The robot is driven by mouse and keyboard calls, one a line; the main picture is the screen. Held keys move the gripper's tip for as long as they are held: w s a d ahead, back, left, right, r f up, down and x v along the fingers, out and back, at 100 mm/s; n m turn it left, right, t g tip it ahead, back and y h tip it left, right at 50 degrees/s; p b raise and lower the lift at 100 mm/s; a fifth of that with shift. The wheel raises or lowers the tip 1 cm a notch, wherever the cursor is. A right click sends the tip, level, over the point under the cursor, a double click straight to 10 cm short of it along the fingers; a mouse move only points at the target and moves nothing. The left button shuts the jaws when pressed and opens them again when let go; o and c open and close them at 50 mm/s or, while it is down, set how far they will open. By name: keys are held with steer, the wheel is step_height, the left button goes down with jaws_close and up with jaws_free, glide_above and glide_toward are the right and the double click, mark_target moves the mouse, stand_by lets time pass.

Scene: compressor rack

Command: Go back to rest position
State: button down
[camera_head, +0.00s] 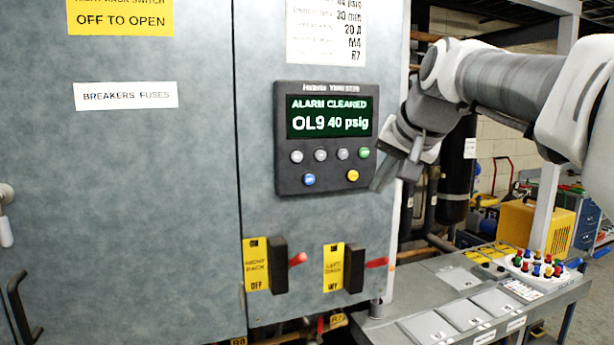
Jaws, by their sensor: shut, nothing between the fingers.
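My gripper (384,172) is shut and empty. It hangs at the end of my arm, which reaches in from the upper right. Its fingertips point down and left, just right of the dark control panel (298,183) on the grey cabinet. I cannot tell whether they touch the cabinet. The panel's green screen (329,116) reads "ALARM CLEARED" and "OL9 40 psig". Several small round buttons sit below the screen, with a blue button (308,179) and a yellow button (352,175) in the lowest row.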

steer(key=s+f+n+g+h, duration=0.1)
steer(key=s+f+n+g, duration=0.2)
steer(key=s+f, duration=2)
steer(key=shift+s+a+n+h, duration=0.4)
steer(key=shift+s+n, duration=0.6)
steer(key=shift+f, duration=0.1)
